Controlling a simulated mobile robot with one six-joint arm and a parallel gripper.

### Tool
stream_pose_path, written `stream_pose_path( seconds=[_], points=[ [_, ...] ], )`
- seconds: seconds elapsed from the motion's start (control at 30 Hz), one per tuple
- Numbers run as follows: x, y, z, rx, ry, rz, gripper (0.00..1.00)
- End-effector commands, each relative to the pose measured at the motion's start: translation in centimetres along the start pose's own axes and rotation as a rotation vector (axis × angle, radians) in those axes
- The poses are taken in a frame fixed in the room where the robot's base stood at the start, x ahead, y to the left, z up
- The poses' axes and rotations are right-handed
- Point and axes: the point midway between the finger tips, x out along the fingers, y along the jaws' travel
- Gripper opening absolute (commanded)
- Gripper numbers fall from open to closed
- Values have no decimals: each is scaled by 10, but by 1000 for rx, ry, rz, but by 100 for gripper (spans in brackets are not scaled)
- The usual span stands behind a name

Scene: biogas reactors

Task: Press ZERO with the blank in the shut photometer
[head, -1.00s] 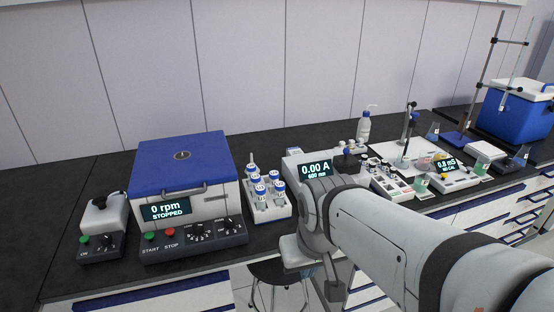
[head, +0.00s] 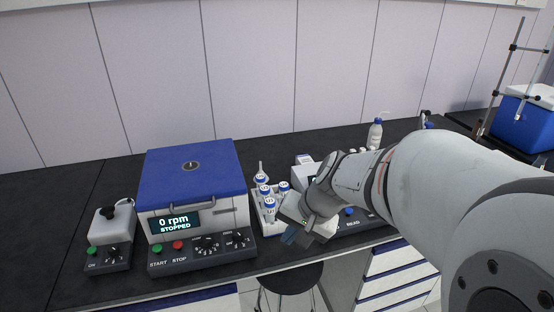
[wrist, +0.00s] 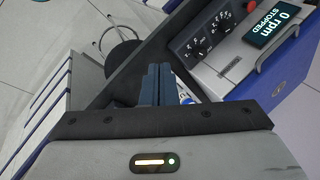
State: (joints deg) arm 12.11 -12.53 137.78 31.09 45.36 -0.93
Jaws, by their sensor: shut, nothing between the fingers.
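The photometer (head: 304,174) stands on the bench right of the tube rack in the head view. My arm covers most of it, including its display and lid. A blue button above the word READ (head: 350,212) shows on its dark front panel; I cannot see the ZERO button or the blank. My gripper (head: 289,237) is at the bench's front edge, in front of the tube rack and left of the READ button. In the wrist view its dark blue fingers (wrist: 156,84) are together with nothing between them. Contact with anything cannot be told.
The centrifuge (head: 190,190) reads 0 rpm STOPPED, left of the rack (head: 266,224) of blue-capped tubes. A small mixer (head: 108,235) stands further left. A wash bottle (head: 374,134) is behind my arm. A stool (head: 290,277) stands below the bench edge.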

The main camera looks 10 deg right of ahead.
Motion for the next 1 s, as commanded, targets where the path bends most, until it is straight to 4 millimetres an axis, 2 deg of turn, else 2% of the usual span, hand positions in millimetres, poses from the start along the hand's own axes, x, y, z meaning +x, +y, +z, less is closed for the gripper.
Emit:
stream_pose_path(
  seconds=[0.03, 0.17, 0.3, 0.43, 0.5, 0.63, 1.0],
  points=[
    [-4, -8, -25, 151, 5, -58, 0],
    [-1, -12, -91, 541, 53, -209, 0],
    [3, 11, -160, 936, 124, -334, 0],
    [6, 43, -204, 1215, 186, -409, 0],
    [8, 58, -219, 1318, 211, -433, 0],
    [10, 75, -233, 1423, 239, -459, 0],
    [12, 78, -235, 1443, 244, -465, 0]
  ],
)
